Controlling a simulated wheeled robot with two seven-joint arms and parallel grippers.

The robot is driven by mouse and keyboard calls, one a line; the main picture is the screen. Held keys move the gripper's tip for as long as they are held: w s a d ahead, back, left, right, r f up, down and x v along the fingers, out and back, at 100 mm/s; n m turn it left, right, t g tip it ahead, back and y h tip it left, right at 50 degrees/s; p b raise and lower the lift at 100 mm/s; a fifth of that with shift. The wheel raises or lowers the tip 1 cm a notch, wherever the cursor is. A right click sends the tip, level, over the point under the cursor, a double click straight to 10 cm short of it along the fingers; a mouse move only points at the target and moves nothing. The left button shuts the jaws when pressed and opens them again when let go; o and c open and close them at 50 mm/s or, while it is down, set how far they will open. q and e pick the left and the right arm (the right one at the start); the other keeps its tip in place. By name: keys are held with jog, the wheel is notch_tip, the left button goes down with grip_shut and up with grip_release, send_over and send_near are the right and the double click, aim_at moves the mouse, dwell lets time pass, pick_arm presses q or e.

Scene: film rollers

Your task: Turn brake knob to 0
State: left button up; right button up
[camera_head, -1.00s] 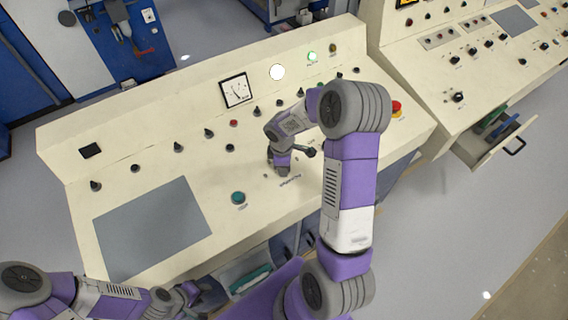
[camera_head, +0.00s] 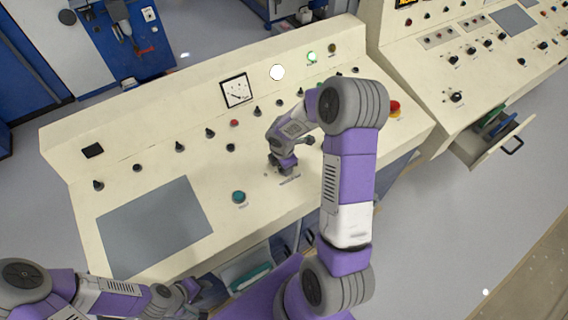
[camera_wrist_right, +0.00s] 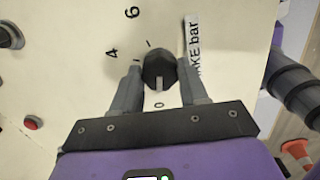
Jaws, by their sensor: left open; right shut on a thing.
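The brake knob (camera_wrist_right: 159,68) is black and round, on the cream console beside a white label ending in "KE bar" (camera_wrist_right: 194,48). Its pale pointer mark faces the printed 0 at the bottom of the dial in the right wrist view. The numbers 4 and 6 stand up and to its left. My right gripper (camera_wrist_right: 160,85) has one finger on each side of the knob and is shut on it. In the head view my right gripper (camera_head: 284,167) covers the knob. My left gripper (camera_head: 190,291) is open and empty in front of the console, low in the picture.
A teal button (camera_head: 239,197) and a grey screen panel (camera_head: 155,225) lie left of my right gripper. Small black knobs and a dial gauge (camera_head: 236,91) are behind it.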

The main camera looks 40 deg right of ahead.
dwell(0.4)
jog(key=o, duration=1.1)
jog(key=shift+c, duration=0.2)
jog(key=r, duration=0.2)
jog(key=r+p, duration=0.1)
jog(key=r, duration=0.4)
jog(key=shift+s+a+r, duration=0.25)
jog(key=shift+s+a, duration=0.1)
jog(key=shift+a, duration=0.05)
